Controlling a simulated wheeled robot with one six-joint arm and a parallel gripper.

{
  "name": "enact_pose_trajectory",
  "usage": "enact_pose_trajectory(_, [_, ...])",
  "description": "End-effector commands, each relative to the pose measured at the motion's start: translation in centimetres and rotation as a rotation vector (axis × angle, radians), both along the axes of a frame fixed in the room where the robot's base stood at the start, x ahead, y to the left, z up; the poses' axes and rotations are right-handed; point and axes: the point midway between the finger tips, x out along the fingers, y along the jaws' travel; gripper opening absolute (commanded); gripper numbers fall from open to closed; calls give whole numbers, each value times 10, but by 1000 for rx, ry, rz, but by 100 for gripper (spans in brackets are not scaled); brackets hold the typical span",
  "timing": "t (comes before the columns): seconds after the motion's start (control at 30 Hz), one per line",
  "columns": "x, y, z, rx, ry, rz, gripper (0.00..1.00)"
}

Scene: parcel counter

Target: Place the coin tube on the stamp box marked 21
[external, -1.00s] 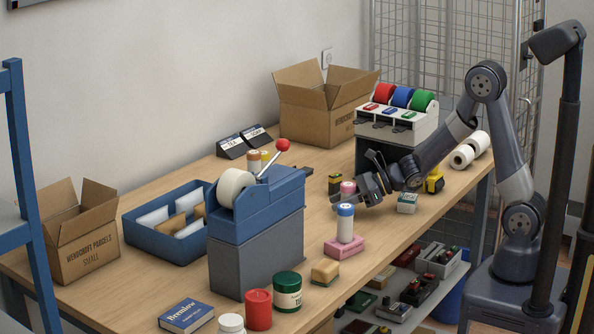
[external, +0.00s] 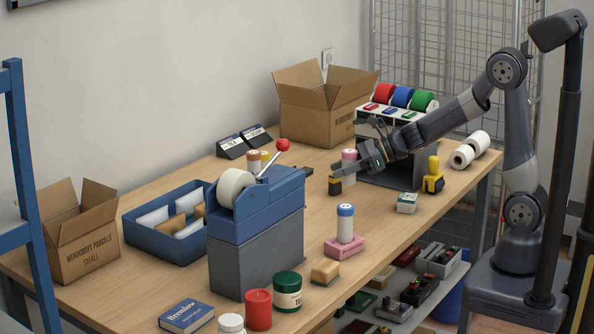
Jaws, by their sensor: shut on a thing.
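A pink-capped tube (external: 349,156) is upright between the fingers of my gripper (external: 350,169), which is shut on it above the table. The fingers hide its lower part. A small dark and yellow box (external: 335,186) sits just below and left of the gripper. A white and green box (external: 407,203) sits to the right, with nothing on it. A blue-capped tube (external: 345,224) stands on a pink box (external: 344,248). A tan box (external: 325,271) lies in front with a bare top. The numbers on the boxes are too small to read.
A tall blue dispenser (external: 256,235) with a red-knobbed lever stands left of centre, another tube (external: 254,162) behind it. A tape rack (external: 398,113) stands behind my gripper. A yellow stamp-like object (external: 433,176) is to the right. The table between the white-green and pink boxes is clear.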

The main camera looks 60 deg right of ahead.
Motion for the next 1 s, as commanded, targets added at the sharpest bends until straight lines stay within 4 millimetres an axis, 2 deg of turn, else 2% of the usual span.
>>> enact_pose_trajectory(0.03, [-1, -4, 9, -1, -5, -3, 5])
enact_pose_trajectory(0.17, [-11, -25, 21, 0, -12, -8, 5])
enact_pose_trajectory(0.4, [-51, -76, 40, -1, -20, -12, 5])
enact_pose_trajectory(0.53, [-74, -95, 46, -3, -19, -10, 5])
enact_pose_trajectory(0.7, [-101, -112, 51, -1, -10, -8, 5])
enact_pose_trajectory(0.87, [-116, -118, 51, 0, -2, -5, 5])
enact_pose_trajectory(1.0, [-120, -119, 30, 4, 6, -3, 5])
